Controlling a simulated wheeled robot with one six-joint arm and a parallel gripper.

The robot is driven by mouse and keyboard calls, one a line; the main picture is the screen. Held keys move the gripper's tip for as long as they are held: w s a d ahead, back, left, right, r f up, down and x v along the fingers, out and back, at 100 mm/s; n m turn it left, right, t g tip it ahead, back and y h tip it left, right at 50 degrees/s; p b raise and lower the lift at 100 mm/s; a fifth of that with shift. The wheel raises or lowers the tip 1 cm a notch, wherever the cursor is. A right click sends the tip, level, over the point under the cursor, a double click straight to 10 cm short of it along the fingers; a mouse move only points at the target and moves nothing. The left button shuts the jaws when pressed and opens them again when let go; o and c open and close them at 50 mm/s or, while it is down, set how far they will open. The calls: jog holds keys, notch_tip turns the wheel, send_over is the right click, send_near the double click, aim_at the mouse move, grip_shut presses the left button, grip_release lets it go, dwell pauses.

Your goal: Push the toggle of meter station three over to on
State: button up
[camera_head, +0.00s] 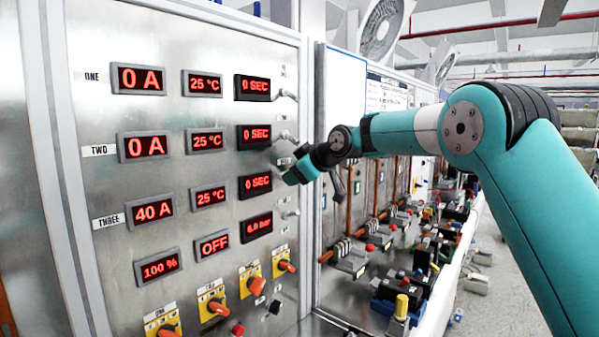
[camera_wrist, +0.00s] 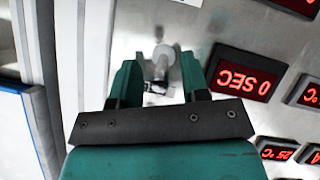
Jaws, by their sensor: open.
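The meter panel (camera_head: 90,115) has rows labelled ONE, TWO and THREE. Station three's row holds a 40 A display (camera_head: 150,210), a 25 °C display and a 0 SEC display (camera_head: 255,185). My gripper (camera_head: 290,176) is at the right end of this row, close to the panel, and covers the toggle there. In the wrist view my open gripper (camera_wrist: 158,82) has a metal toggle (camera_wrist: 162,62) between its fingers, beside a 0 SEC display (camera_wrist: 243,78). Whether a finger touches the lever, and which way it leans, I cannot tell.
Station one's toggle (camera_head: 287,95) and station two's toggle (camera_head: 287,137) are above my gripper; another silver lever (camera_head: 290,213) is below. Orange rotary switches (camera_head: 255,284) line the panel's bottom. A white cabinet frame (camera_head: 310,150) and wired equipment (camera_head: 400,290) stand to the right.

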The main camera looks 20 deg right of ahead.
jog(key=b+v, duration=0.7)
jog(key=v, duration=1)
jog(key=shift+s+r, duration=0.15)
jog(key=shift+s, duration=0.05)
jog(key=s+a+f+m+g+b, duration=0.1)
jog(key=s+a+f+g, duration=0.2)
jog(key=s+a+f, duration=0.35)
jog(key=s+a+f+m+g+b, duration=0.15)
jog(key=s+a+f, duration=0.25)
jog(key=s+f, duration=0.55)
jog(key=s+f+g+h, duration=0.1)
jog(key=s+f+g, duration=0.2)
jog(key=s+f, duration=0.4)
jog(key=s+a+f+m+g+b, duration=0.1)
jog(key=s+f+g, duration=0.2)
jog(key=s+f, duration=0.5)
jog(key=s, duration=0.5)
jog(key=shift+f+h, duration=0.25)
jog(key=shift+h, duration=0.15)
